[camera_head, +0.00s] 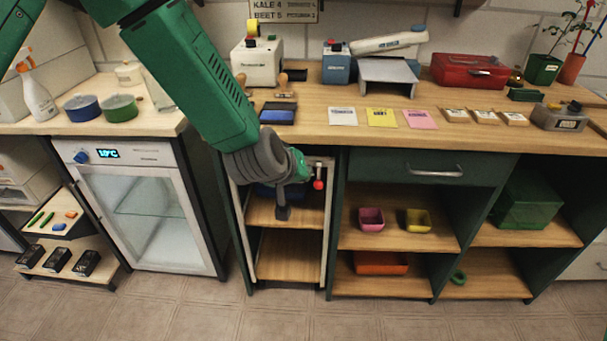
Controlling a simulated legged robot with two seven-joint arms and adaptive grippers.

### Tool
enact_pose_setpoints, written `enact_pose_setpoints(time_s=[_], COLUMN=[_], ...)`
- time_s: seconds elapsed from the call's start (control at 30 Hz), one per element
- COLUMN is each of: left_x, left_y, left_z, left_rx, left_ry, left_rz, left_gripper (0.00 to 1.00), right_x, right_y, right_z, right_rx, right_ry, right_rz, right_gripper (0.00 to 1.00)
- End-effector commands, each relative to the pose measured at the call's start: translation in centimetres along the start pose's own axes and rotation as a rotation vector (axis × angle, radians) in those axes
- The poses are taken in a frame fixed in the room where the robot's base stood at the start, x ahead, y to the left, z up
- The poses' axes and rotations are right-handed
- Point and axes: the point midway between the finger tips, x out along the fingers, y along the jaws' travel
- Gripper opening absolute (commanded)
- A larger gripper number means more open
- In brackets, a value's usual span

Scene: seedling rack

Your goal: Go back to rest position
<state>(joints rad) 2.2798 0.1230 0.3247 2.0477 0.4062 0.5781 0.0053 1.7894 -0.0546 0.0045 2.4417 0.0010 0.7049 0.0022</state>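My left arm reaches in from the upper left, and its gripper (283,211) points down in front of the narrow open cabinet, over its upper shelf (262,212). The gripper is small and dark here, and I cannot tell whether its fingers are open or shut. I see nothing clearly held in it. A red round knob (318,184) shows just right of the wrist. My arm hides part of the cabinet's top and the counter edge. My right gripper is not in view.
The wooden counter (300,133) carries a label printer, coloured cards, seed packets and a red toolbox (470,71). A glass-door fridge (145,215) stands at left. Open shelves at right hold a pink bin (371,219), a yellow bin (418,220) and a green crate (528,201). The floor in front is clear.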

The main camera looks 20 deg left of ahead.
Motion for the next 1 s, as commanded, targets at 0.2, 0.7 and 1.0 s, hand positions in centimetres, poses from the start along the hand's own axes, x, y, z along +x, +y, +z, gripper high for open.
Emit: enact_pose_setpoints(time_s=[0.2,0.7,1.0], left_x=[0.0,0.2,-6.8], left_y=[-0.1,-10.6,-23.0], left_z=[0.1,13.0,27.6], left_rx=[0.0,0.193,0.422], left_ry=[0.001,-0.224,-0.568], left_rz=[-0.001,-0.135,-0.241], left_gripper=[0.0,0.0,0.0], right_x=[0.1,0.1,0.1], right_y=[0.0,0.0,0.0], right_z=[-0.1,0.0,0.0], right_rx=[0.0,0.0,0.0], right_ry=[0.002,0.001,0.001], right_rz=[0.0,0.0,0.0], right_gripper=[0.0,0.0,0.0])
